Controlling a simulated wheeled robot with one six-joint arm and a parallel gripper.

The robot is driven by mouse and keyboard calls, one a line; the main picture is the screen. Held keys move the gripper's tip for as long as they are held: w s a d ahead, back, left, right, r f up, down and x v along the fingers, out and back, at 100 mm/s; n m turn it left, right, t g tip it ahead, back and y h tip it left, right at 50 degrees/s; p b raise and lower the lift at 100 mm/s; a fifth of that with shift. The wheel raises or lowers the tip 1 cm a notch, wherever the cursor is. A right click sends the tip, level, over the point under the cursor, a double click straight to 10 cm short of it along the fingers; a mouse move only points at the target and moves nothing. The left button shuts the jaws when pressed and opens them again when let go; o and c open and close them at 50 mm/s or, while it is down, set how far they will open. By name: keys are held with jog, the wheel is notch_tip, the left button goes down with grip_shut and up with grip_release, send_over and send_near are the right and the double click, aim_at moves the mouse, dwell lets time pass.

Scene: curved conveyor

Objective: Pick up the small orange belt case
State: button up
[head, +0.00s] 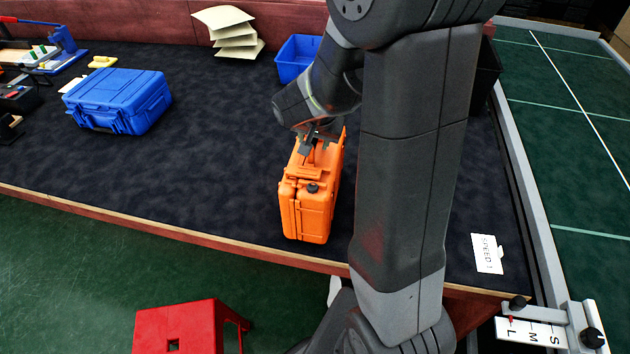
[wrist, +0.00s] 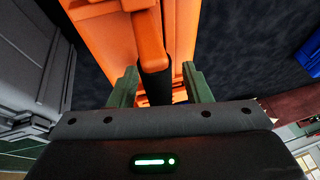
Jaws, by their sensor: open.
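The orange case (head: 307,205) stands upright on the dark table top near its front edge, in the middle of the head view. Its top handle and latches face up. My gripper (head: 318,150) is right above the case at its handle, and my arm hides part of the case's far end. In the wrist view the orange case (wrist: 103,32) fills the upper middle. The open fingers of my gripper (wrist: 160,88) stand apart on either side of the handle (wrist: 150,45), whose dark part lies between them. I cannot tell whether either finger touches it.
A blue case (head: 120,100) lies to the left. A blue bin (head: 298,58) and stacked cream sheets (head: 232,32) stand at the back. A red stool (head: 180,328) is on the floor in front. A green conveyor (head: 570,120) runs along the right. The table left of the orange case is clear.

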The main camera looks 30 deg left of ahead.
grip_shut()
jog(key=shift+r, duration=0.1)
dwell(1.2)
